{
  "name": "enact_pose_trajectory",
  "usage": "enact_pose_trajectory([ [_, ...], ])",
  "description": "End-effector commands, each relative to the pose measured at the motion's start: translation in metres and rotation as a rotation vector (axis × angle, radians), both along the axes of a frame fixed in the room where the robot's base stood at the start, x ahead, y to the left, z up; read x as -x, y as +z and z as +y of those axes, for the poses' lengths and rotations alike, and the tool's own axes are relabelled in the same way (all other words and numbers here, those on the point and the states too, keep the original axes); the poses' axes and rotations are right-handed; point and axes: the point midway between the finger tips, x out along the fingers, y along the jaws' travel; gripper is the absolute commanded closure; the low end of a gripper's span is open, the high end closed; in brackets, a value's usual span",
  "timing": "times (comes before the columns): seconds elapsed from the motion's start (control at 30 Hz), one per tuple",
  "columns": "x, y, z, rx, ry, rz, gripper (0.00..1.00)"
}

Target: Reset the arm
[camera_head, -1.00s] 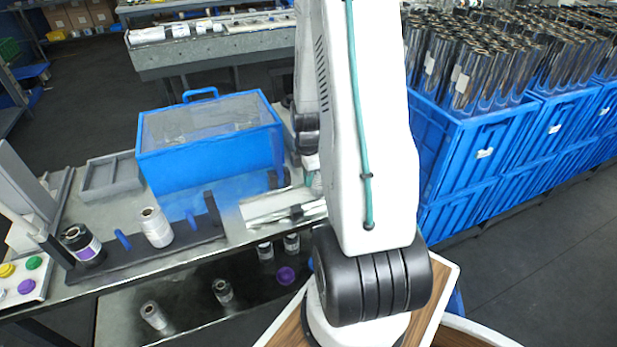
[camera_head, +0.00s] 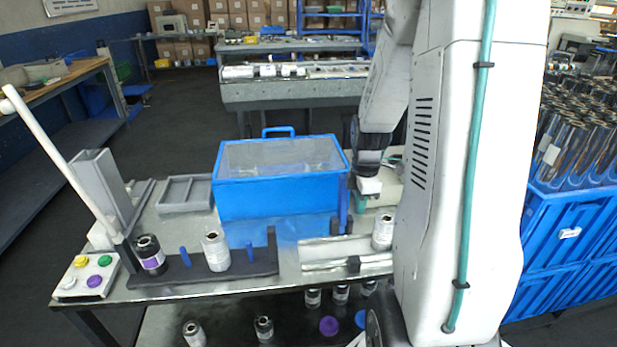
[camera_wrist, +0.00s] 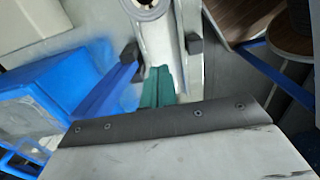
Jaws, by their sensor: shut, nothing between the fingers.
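My white arm fills the right half of the head view, raised in front of the machine. My gripper (camera_wrist: 157,86) shows in the wrist view as two green fingers, shut with nothing between them. They are above the machine, beside its blue part and a pale trough. In the head view only a little green of my gripper (camera_head: 361,201) shows below the wrist, right of the blue-framed cover (camera_head: 265,197). A roll (camera_head: 382,232) stands by the trough, near my arm. A roll end (camera_wrist: 143,6) shows at the top of the wrist view.
A white roll (camera_head: 215,251) and a dark roll (camera_head: 149,255) stand on the black holder at left. A button panel (camera_head: 88,277) is at the front left corner. Blue crates (camera_head: 565,225) of film rolls stand at right. Dark floor is open at left.

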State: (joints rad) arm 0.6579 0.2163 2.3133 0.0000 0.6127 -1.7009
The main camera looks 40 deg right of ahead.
Motion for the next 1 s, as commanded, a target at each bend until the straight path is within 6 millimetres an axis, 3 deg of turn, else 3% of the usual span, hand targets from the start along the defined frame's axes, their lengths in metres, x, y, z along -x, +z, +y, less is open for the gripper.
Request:
enact_pose_trajectory([
  [0.27,0.0,0.0,0.0,-0.001,-0.038,0.002,1.0],
  [0.5,0.026,0.004,0.021,-0.051,-0.43,0.109,1.0],
  [0.67,0.043,0.041,0.06,-0.038,-0.734,0.167,1.0],
  [0.8,0.058,0.083,0.105,-0.002,-0.956,0.18,1.0],
  [1.0,0.087,0.135,0.166,0.037,-1.162,0.14,1.0],
])
